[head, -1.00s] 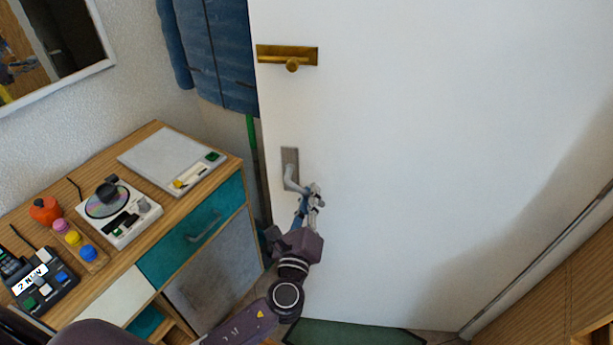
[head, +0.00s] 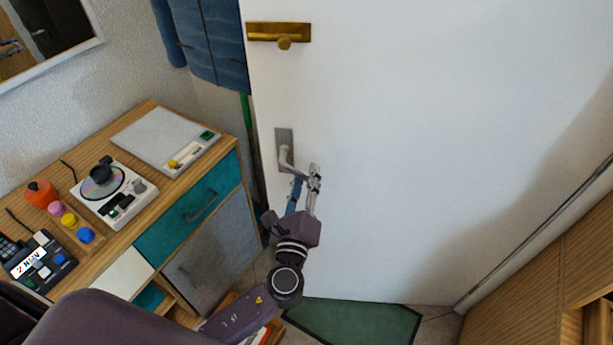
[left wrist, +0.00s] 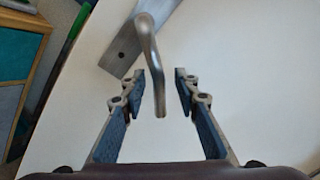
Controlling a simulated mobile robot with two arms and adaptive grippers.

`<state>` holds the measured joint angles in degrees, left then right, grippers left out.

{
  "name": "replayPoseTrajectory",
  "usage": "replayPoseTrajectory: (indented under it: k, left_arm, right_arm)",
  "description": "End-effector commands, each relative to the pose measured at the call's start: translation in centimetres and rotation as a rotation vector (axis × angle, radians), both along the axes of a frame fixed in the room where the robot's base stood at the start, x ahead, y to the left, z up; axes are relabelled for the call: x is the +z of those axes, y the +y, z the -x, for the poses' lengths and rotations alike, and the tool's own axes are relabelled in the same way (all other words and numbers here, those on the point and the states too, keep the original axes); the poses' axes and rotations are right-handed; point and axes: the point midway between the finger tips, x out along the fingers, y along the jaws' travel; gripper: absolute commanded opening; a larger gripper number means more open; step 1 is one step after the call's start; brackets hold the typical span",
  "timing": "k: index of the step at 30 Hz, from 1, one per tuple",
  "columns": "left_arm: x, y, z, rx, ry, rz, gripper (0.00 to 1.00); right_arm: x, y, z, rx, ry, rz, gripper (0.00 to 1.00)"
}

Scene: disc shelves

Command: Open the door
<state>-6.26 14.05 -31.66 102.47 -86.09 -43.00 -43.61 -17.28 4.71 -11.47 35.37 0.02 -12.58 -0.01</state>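The white door (head: 400,150) fills the middle and right of the head view. Its grey lever handle (head: 288,160) sits on a metal plate near the door's left edge, and the lever points downward. A brass latch (head: 283,40) is higher on the door. My left gripper (head: 307,178) is at the handle. In the left wrist view the gripper (left wrist: 165,88) is open, and the end of the handle (left wrist: 158,90) lies between its two fingers with gaps on both sides. The door also shows in that view (left wrist: 260,60). My right gripper is in neither view.
A wooden cabinet (head: 205,262) with a teal drawer stands left of the door, with devices on top. Blue clothing (head: 205,45) hangs beside the door edge. A green mat (head: 355,322) lies at the door's foot. Wooden furniture (head: 540,250) is at the right.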

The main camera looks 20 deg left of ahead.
Motion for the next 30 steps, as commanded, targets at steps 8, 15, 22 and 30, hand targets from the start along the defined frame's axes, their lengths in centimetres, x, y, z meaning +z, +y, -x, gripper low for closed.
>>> replayPoseTrajectory:
  k: [8, 15, 22, 30]
  left_arm:
    - [-0.4, -0.9, 4.8, -0.003, 0.005, 0.001, 0.29]
    - [-0.6, -1.6, 9.4, -0.002, 0.004, 0.001, 0.29]
    - [-0.6, -2.0, 11.4, -0.001, 0.000, -0.001, 0.29]
    - [-0.6, -2.1, 11.5, -0.002, -0.001, 0.000, 0.29]
  right_arm:
    - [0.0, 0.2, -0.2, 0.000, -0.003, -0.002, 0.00]
    - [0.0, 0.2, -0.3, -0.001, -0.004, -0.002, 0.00]
    - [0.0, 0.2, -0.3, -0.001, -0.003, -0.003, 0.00]
    - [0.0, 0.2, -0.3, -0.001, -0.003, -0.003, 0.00]
